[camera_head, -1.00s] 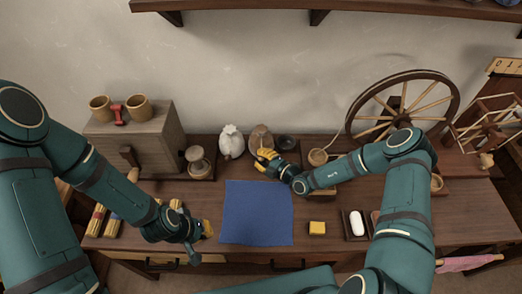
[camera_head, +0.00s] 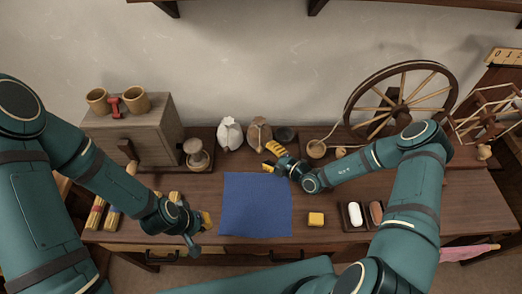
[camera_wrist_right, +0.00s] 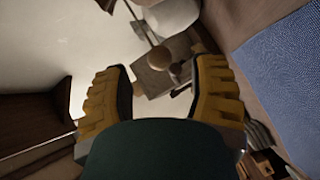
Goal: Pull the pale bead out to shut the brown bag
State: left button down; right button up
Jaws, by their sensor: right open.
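The brown bag (camera_head: 259,135) stands upright at the back of the table, right of a white bag (camera_head: 230,134). I cannot make out the pale bead on it; it is too small or hidden. My right gripper (camera_head: 270,158) is open, just in front of the brown bag, its yellow fingers pointing left.
A wooden stand with a jar (camera_head: 197,155) and a chest with cups (camera_head: 132,128) are at the left.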

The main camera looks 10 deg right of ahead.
jog(key=v, duration=0.7)
jog(key=shift+s+d, duration=0.2)
jog(key=shift+s, duration=0.15)
jog(key=shift+r, duration=0.15)
jog(key=s+a+n+g+y, duration=0.2)
jog(key=s+a+n+g, duration=1)
jog(key=n, duration=0.7)
jog(key=s+d+f+n+g+h, duration=0.25)
jog(key=s+n+h, duration=0.4)
jog(key=n, duration=1.15)
jog(key=shift+w+d+r+n+t+h, duration=0.15)
jog(key=shift+w+r+n+t, duration=0.4)
jog(key=shift+n, duration=1.55)
jog(key=shift+w+a+r+n+t+h, duration=0.1)
jog(key=shift+w+r+n+t+h, duration=0.35)
jog(key=shift+n, duration=1.65)
jog(key=shift+w+d+r+n+t+h, duration=0.1)
jog(key=shift+w+r+n+t, duration=0.5)
jog(key=shift+n, duration=1.5)
jog(key=shift+s, duration=0.1)
